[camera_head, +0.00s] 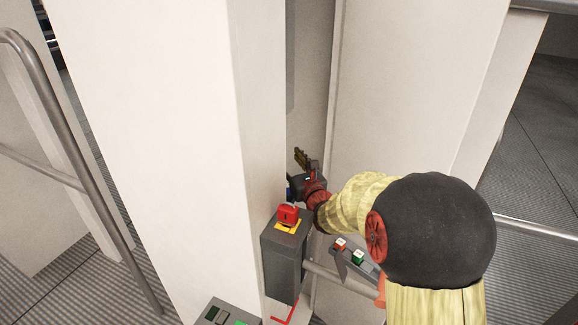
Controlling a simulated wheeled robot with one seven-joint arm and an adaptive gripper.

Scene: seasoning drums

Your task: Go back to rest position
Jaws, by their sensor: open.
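My gripper (307,160) is at the far end of my arm, in the gap between the white column and the white panel at the middle of the view. It is small here, open, and I see nothing between its fingers. My arm, in a yellowish cover with a dark round joint, reaches in from the lower right. The gripper is above and beyond a grey control box (283,262) that carries a red button (288,215) on a yellow plate. Part of the gripper is hidden by the column edge and by my wrist.
A white column (180,130) stands close on the left of the arm, and a white panel (410,80) behind it. A small plate with a red button (340,243) and a green button (358,257) is below the arm. Metal railings (75,180) stand at the left.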

